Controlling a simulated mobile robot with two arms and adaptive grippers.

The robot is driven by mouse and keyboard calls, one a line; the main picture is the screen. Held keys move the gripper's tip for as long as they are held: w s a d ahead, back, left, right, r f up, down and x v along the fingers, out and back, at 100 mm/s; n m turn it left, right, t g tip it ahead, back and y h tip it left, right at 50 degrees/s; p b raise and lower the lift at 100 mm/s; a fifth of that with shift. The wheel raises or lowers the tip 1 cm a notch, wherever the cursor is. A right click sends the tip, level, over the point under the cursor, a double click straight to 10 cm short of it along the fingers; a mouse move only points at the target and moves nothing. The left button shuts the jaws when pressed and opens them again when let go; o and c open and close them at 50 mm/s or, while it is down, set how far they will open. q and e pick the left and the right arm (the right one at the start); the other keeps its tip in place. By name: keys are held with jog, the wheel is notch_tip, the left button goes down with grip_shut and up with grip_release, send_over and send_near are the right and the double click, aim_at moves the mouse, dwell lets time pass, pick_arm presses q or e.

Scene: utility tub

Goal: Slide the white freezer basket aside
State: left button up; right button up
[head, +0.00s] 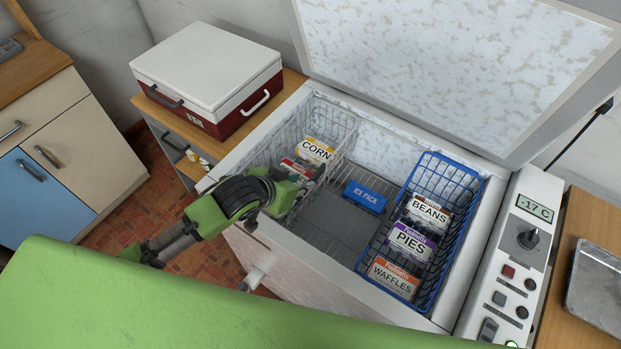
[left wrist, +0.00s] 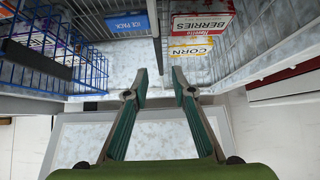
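The white wire freezer basket (head: 322,112) sits at the left end of the open chest freezer. It holds a corn box (head: 316,150) and a berries box, partly hidden by my arm in the head view. The wrist view shows the basket's wire side (left wrist: 252,35), the berries box (left wrist: 200,24) and the corn box (left wrist: 190,49). My left gripper (left wrist: 159,71) is open, its two fingers apart near the basket's side that faces the ice pack. I cannot tell whether the fingers straddle that side's rim or touch it. My right gripper is not in view.
A blue ice pack (head: 365,197) lies on the freezer floor between the baskets. A blue wire basket (head: 450,166) with beans, pies and waffles stands at the right. The raised lid (head: 450,60) is behind. A red and white cooler (head: 207,75) stands left of the freezer.

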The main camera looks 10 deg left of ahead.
aim_at(310, 180)
pick_arm(q)
jog(key=x, duration=0.7)
grip_shut()
